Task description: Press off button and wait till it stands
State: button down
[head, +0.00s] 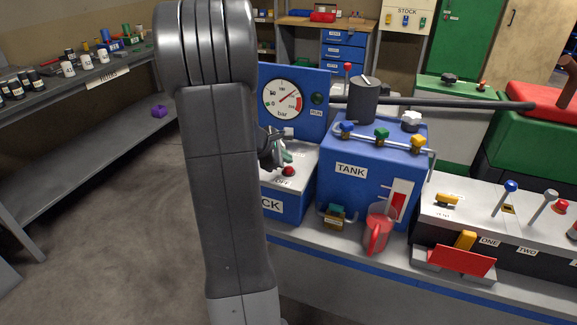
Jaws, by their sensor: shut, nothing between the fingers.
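A red button (289,171) sits on the pale sloped top of a blue box (291,207), beside a label that seems to read OFF. My gripper (288,159) is just above and behind the button, shut and empty; my arm hides part of it. I cannot tell whether it touches the button. A blue panel (325,78) behind carries a round bar gauge (282,98), its needle pointing up and right near the red zone. A dark green lamp (317,98) above the label RUN looks unlit. My arm hides the box's left part.
Right of the box stands a blue TANK (345,190) with coloured valves on top. A red jug (379,232) stands before it. A lever console (510,215) is farther right. A grey shelf (85,150) lies left, with open floor between.

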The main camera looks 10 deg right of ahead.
aim_at(286, 171)
notch_tip(286, 171, up, 5)
jog(key=p, duration=0.4)
jog(key=shift+s, duration=0.1)
dwell(0.6)
